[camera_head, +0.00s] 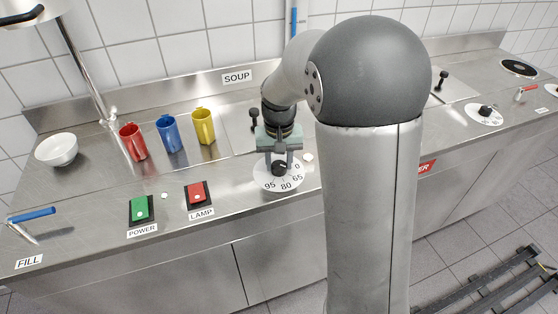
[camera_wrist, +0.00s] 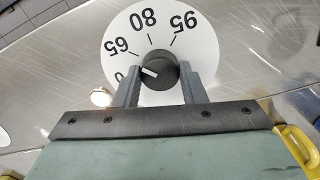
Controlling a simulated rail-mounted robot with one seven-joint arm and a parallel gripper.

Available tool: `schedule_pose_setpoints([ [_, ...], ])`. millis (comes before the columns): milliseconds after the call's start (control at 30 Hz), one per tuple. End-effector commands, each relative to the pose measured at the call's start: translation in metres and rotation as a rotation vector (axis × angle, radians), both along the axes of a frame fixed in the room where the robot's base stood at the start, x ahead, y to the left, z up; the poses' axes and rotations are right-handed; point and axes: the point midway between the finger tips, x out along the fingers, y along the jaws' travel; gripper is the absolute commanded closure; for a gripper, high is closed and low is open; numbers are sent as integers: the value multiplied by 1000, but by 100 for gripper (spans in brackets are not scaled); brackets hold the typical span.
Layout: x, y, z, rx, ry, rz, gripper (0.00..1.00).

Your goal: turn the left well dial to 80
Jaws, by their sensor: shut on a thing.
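The left well dial has a black knob (camera_head: 279,168) on a white round scale plate (camera_head: 268,183) marked 0, 65, 80 and 95. In the wrist view the knob (camera_wrist: 160,76) has a white pointer mark that points left, between 0 and 65. The plate (camera_wrist: 185,55) is partly covered by my fingers. My gripper (camera_head: 280,158) reaches down over the dial from behind it. In the wrist view my gripper (camera_wrist: 158,85) has one finger on each side of the knob and is shut on it.
A well lid handle (camera_head: 254,115) stands behind the dial, under the SOUP label (camera_head: 237,77). The red LAMP switch (camera_head: 199,195) and green POWER switch (camera_head: 141,210) are to the left. A yellow mug (camera_head: 203,126) stands behind them. Another dial (camera_head: 485,114) is far right.

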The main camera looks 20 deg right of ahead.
Motion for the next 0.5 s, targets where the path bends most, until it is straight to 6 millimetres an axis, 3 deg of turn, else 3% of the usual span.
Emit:
schedule_pose_setpoints([
  [500, 1, 1, 1, 0, -1, -467, 85],
])
